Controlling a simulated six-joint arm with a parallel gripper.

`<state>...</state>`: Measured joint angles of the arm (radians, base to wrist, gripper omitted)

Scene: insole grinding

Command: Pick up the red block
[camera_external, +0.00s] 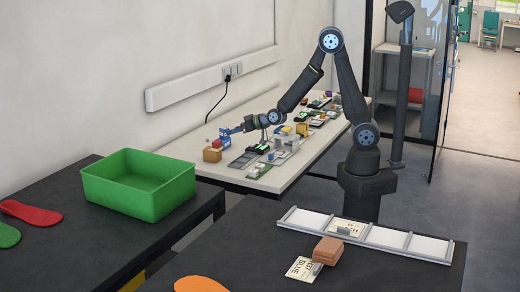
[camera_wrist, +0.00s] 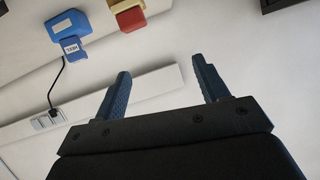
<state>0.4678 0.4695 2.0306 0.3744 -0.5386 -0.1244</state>
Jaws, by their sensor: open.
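A small red block (camera_external: 217,143) sits on or right against a tan block (camera_external: 212,155) at the far left end of the white table. In the wrist view the red block (camera_wrist: 130,18) is near the top edge, beside a cream-yellow piece, left of and beyond the fingertips. My gripper (camera_external: 228,131) is close to the red block, up and to its right in the external view. In the wrist view my gripper (camera_wrist: 162,80) has its two blue fingers wide apart with nothing between them.
A blue labelled device (camera_wrist: 68,25) is left of the red block in the wrist view. Several small electronic items (camera_external: 285,140) crowd the white table to the right. A green bin (camera_external: 138,184) stands on the dark table in front. The wall (camera_external: 85,70) runs close behind.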

